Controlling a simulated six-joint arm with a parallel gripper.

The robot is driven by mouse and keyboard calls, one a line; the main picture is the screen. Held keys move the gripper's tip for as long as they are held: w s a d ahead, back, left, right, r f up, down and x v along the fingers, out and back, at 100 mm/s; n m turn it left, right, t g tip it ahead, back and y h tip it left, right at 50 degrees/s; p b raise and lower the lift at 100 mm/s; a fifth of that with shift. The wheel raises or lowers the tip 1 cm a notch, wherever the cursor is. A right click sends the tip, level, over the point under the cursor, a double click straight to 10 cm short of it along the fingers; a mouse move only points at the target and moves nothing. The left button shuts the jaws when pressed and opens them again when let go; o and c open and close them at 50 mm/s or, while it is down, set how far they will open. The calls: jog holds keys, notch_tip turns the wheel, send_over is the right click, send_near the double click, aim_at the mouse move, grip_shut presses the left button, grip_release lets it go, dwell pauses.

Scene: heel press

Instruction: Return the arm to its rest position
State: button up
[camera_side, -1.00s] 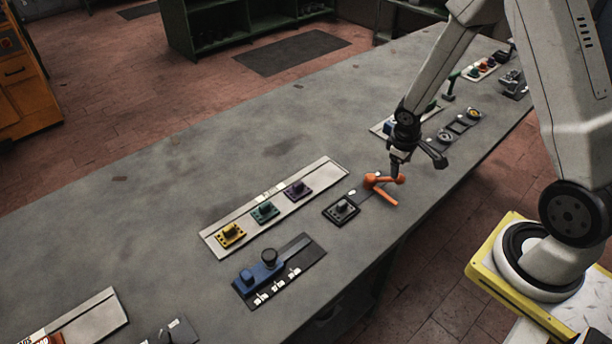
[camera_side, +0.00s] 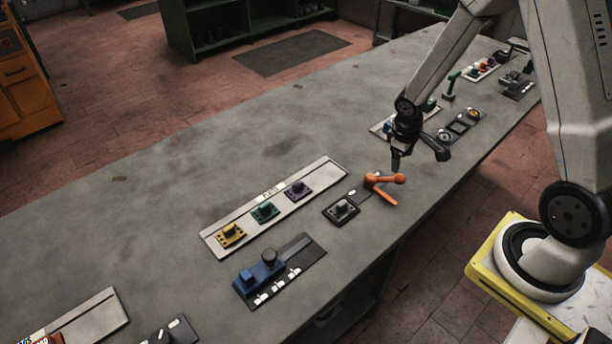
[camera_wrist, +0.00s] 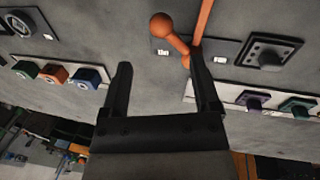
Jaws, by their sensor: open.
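My gripper (camera_side: 395,160) is above the grey bench (camera_side: 150,185), just beyond an orange lever (camera_side: 384,181) in the side view. In the wrist view the two dark fingers of my gripper (camera_wrist: 160,80) stand wide apart with nothing between them. The orange lever (camera_wrist: 172,35) with its round knob shows ahead of the fingers there. I cannot tell from the wrist view how far the right finger is from it. In the side view a gap shows between the gripper and the lever.
A black plate with a square block (camera_side: 341,209) sits beside the lever. A pale strip with yellow, green and purple blocks (camera_side: 272,208) and a blue slider fixture (camera_side: 262,274) lie nearer the camera. More fixtures (camera_side: 460,125) stand beyond the gripper.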

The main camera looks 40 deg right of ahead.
jog(key=s+a+r+t+y, duration=0.1)
jog(key=s+a+r, duration=0.2)
jog(key=a+r, duration=0.2)
jog(key=s+a+r+m+t+y, duration=0.1)
jog(key=s+a+r, duration=0.2)
jog(key=a+r, duration=0.2)
jog(key=a, duration=0.3)
jog(key=shift+a+r, duration=0.15)
jog(key=shift+a, duration=0.2)
